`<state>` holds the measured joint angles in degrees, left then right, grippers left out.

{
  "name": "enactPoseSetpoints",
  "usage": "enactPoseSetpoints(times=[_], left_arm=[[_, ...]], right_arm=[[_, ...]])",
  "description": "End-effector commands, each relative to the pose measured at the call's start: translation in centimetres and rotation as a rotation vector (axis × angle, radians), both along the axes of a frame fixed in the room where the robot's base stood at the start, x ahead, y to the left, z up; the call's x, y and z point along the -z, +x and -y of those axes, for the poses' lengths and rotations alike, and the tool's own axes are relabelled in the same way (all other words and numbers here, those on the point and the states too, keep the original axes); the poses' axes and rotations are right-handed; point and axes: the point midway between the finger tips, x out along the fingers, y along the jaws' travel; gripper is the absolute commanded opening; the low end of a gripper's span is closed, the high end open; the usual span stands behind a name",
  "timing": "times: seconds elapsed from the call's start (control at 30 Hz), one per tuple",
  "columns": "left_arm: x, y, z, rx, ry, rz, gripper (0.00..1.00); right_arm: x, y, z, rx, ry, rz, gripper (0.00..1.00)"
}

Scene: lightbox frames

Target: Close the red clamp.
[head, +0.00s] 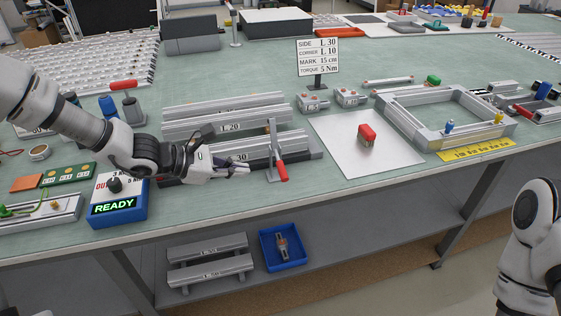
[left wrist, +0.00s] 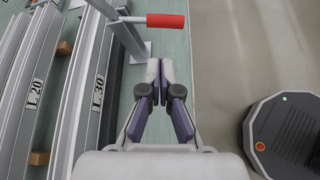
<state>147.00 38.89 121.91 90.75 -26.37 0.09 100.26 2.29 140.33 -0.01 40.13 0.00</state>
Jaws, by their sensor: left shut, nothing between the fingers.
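The clamp (head: 272,143) stands at the right end of the L 30 profile rack, with an upright metal part. Its red handle (head: 281,171) sticks out low toward the table's front edge. In the left wrist view the red handle (left wrist: 165,20) lies beyond the fingertips, apart from them. My left gripper (head: 243,172) is shut and empty, just left of the clamp handle in the head view. Its closed fingers also show in the left wrist view (left wrist: 160,78). My right arm shows at the right edge of the head view, but its gripper does not.
L 20 profiles (head: 225,126) lie behind the L 30 profile (head: 245,156). A blue READY box (head: 120,210) stands left, below my left arm. A sign (head: 318,58) stands behind.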

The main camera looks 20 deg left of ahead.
Motion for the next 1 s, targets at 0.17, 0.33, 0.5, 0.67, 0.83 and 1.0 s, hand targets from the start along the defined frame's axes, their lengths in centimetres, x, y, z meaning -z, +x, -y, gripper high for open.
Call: enactPoseSetpoints(times=[0.17, 0.33, 0.5, 0.67, 0.83, 1.0], left_arm=[[0.1, 0.0, 0.0, 0.002, 0.001, -0.001, 0.00], [0.8, 0.6, 0.7, 0.003, 0.006, -0.004, 0.00], [2.4, 2.3, 2.7, 0.007, 0.010, -0.005, 0.00], [3.9, 4.2, 4.8, 0.007, 0.008, -0.004, 0.00], [4.9, 5.5, 6.1, 0.004, 0.006, -0.002, 0.00], [5.1, 5.9, 6.5, 0.003, 0.003, 0.000, 0.00]], right_arm=[[0.1, -0.1, 0.0, 0.000, 0.000, -0.002, 0.40], [0.3, -0.1, 0.0, 0.000, 0.000, -0.001, 0.40], [0.4, -0.1, 0.0, 0.000, 0.000, -0.001, 0.40], [0.2, -0.1, 0.0, 0.000, 0.000, -0.001, 0.40], [-0.1, 0.0, 0.0, 0.000, 0.000, -0.001, 0.40], [-0.1, 0.0, 0.0, 0.000, 0.000, -0.001, 0.40]])
